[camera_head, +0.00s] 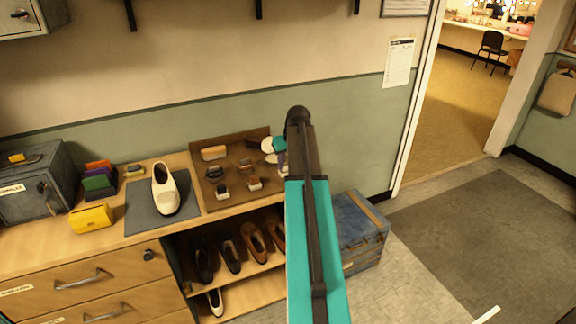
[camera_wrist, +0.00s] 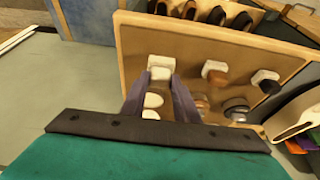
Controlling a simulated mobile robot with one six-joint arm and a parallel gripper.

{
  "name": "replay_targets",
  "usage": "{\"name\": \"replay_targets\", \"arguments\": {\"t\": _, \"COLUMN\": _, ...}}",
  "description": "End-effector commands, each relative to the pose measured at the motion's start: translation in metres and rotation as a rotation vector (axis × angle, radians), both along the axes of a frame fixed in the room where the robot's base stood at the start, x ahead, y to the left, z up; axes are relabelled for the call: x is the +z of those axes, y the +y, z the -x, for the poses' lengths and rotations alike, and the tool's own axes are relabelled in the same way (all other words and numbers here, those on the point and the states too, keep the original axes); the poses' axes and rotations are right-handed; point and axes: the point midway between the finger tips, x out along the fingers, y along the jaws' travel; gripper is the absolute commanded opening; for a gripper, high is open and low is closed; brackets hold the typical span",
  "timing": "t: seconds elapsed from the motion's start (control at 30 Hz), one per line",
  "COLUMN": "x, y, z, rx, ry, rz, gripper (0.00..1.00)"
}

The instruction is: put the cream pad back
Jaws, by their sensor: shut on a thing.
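My gripper (camera_wrist: 161,82) is shut on a pale block, which I take to be the cream pad (camera_wrist: 160,66), between its two purple-grey fingertips. It is over the brown board (camera_wrist: 137,38) with a light wooden rim; I cannot tell if the pad touches the board. In the head view the board (camera_head: 228,170) lies on the counter's right end, and my arm covers its right edge and most of my gripper. Two white rounded pads (camera_wrist: 152,101) show between my fingers, lower in the wrist view.
Several small brushes (camera_head: 254,183) stand on the board. Left of it a cream shoe (camera_head: 165,189) sits on a grey mat (camera_head: 141,218). A yellow box (camera_head: 91,218) is farther left. Shoes (camera_head: 229,254) fill the shelf below; a blue chest (camera_head: 357,226) stands right of the counter.

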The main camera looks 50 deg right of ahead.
Motion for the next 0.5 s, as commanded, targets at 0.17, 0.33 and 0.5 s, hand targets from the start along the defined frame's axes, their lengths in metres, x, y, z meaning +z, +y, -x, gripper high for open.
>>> {"name": "replay_targets", "arguments": {"t": 0.17, "x": -0.0005, "y": -0.0091, "z": -0.0067, "rx": 0.000, "ry": 0.001, "rz": -0.001, "gripper": 0.10}}
{"name": "replay_targets", "arguments": {"t": 0.33, "x": -0.0014, "y": -0.0092, "z": -0.0068, "rx": 0.001, "ry": 0.000, "rz": -0.001, "gripper": 0.10}}
{"name": "replay_targets", "arguments": {"t": 0.5, "x": -0.0013, "y": -0.0091, "z": -0.0068, "rx": 0.000, "ry": 0.000, "rz": -0.001, "gripper": 0.10}}
